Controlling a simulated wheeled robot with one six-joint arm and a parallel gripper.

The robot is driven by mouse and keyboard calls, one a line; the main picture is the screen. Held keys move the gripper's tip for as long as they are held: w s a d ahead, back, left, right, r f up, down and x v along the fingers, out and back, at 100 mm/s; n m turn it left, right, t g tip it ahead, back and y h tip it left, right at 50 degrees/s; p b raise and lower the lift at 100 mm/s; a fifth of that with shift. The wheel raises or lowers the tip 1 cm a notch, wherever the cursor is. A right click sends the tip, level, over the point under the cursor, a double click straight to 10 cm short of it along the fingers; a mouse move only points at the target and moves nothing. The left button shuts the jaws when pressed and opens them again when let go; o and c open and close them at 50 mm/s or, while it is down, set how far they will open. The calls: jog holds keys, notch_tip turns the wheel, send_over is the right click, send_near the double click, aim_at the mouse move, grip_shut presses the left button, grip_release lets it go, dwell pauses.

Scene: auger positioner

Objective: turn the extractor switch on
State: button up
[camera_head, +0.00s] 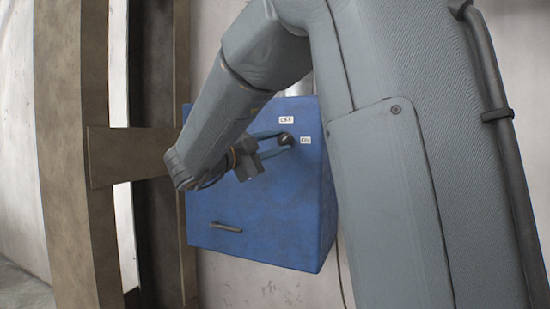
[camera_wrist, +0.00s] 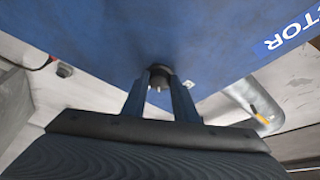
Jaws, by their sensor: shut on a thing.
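The extractor switch is a small dark round knob (camera_head: 286,139) on the upper right of the front of a blue box (camera_head: 270,205). One small white label (camera_head: 286,120) sits above the knob and another label (camera_head: 305,140) sits to its right, apparently reading OFF and ON. My gripper (camera_head: 281,144) reaches in from the left with its two blue fingers closed around the knob. In the wrist view the fingers (camera_wrist: 160,90) hold the dark knob (camera_wrist: 160,73) between their tips. I cannot tell which label the knob points to.
A dark handle (camera_head: 227,227) is on the lower left of the box front. A brown beam (camera_head: 60,150) with a crosspiece stands left of the box.

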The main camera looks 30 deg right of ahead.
jog(key=m+g+y+b, duration=0.1)
jog(key=m+b, duration=0.2)
jog(key=m, duration=0.1)
jog(key=shift+r+m+y+b, duration=0.15)
jog(key=shift+m+y+b, duration=0.25)
jog(key=shift+m+b, duration=0.4)
jog(key=shift+r+m+y+b, duration=0.15)
jog(key=shift+m+y+b, duration=0.25)
jog(key=shift+m+b, duration=0.4)
jog(key=o, duration=1.1)
jog(key=shift+c, duration=0.2)
jog(key=shift+r, duration=0.1)
jog(key=b+v, duration=0.1)
jog(key=v, duration=0.6)
jog(key=shift+a, duration=0.4)
